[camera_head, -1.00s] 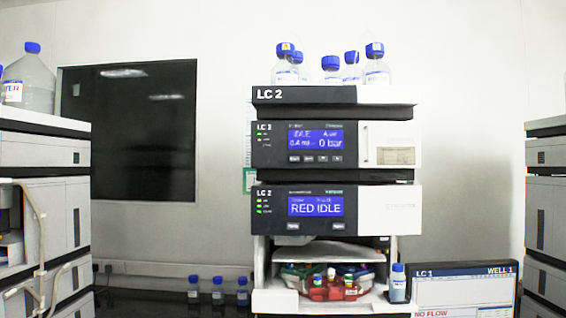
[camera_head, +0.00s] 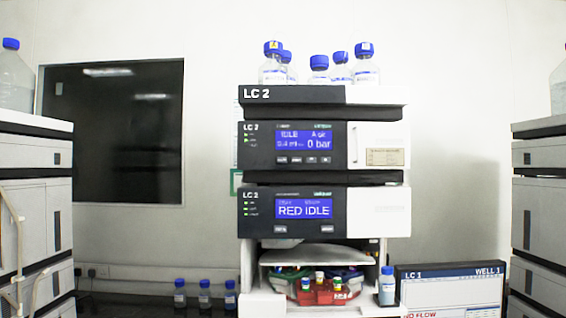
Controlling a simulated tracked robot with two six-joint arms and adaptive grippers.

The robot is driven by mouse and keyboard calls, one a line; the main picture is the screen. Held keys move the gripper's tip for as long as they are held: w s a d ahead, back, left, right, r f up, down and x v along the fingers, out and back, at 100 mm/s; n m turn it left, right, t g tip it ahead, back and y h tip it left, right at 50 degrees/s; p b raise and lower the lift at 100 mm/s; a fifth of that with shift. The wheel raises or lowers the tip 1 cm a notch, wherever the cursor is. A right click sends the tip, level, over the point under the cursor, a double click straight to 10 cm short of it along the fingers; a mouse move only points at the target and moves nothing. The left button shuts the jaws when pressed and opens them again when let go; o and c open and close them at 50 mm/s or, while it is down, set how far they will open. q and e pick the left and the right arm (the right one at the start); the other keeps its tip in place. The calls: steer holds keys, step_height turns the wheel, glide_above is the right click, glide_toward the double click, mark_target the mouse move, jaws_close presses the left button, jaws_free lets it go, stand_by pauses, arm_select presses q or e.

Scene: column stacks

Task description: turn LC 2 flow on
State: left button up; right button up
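The LC 2 column stack (camera_head: 290,93) stands upright in the middle of the head view. Its upper module has a blue pump screen (camera_head: 304,140) that reads IDLE and 0 bar, with a row of small buttons (camera_head: 304,160) below it. Its lower module has a blue screen (camera_head: 304,208) that reads RED IDLE, with two buttons below it, the left one (camera_head: 280,229) and the right one (camera_head: 327,229). Neither of my grippers shows in the view.
Several blue-capped bottles (camera_head: 319,72) stand on top of the stack. An open bay holds a red tray of vials (camera_head: 318,296). An LC 1 sign (camera_head: 450,287) reading NO FLOW stands at right. Other stacks flank left (camera_head: 30,150) and right (camera_head: 540,159).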

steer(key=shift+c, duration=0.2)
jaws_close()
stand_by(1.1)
